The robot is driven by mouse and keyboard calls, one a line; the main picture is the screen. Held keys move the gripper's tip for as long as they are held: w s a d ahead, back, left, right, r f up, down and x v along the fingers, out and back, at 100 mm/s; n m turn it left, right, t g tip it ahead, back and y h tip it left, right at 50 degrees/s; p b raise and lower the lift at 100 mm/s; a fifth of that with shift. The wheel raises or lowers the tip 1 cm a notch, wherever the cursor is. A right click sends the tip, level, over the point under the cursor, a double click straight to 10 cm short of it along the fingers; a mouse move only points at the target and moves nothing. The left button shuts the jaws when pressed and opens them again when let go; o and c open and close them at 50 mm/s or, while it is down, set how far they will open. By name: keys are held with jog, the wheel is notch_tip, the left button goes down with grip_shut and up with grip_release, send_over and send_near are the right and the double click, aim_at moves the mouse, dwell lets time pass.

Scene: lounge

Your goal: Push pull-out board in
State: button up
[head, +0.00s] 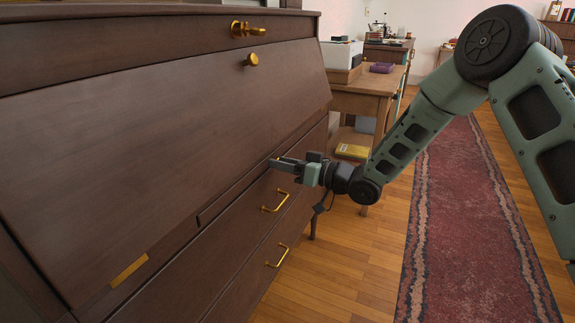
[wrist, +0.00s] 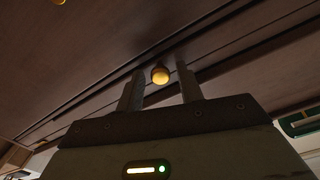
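The pull-out board (head: 232,193) shows as a narrow dark wooden strip under the slanted lid of the brown desk, above the lower drawers. Its near end seems to stand slightly proud of the desk front; how far it is out is hard to tell. My gripper (head: 279,162) is at the desk front near the far part of this strip. In the wrist view my gripper (wrist: 161,78) has its two fingers apart, with a round brass knob (wrist: 160,74) showing between the fingertips. I cannot tell whether either finger touches the knob. The fingers partly hide the strip behind them.
The slanted lid (head: 160,130) is shut and has a brass knob (head: 251,60). Drawers below carry brass handles (head: 276,201). A wooden side table (head: 368,84) stands beyond the desk. Wooden floor and a red rug (head: 470,215) lie open to the right.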

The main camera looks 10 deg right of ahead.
jog(key=shift+s+d, duration=0.1)
jog(key=p+v, duration=0.2)
jog(key=v, duration=1.5)
jog(key=shift+p, duration=0.35)
jog(key=s+a+g+h, duration=0.3)
jog(key=a+h, duration=0.6)
jog(key=s+a+r+g+h, duration=0.1)
jog(key=s+r+g+h, duration=0.2)
jog(key=s, duration=1)
jog(key=s+a+r+g+h, duration=0.15)
jog(key=s+g, duration=0.25)
jog(key=s, duration=0.9)
notch_tip(320, 180, up, 25)
jog(key=s+d+p, duration=0.1)
jog(key=p, duration=2.4)
jog(key=shift+s+g, duration=0.2)
jog(key=shift+g, duration=0.1)
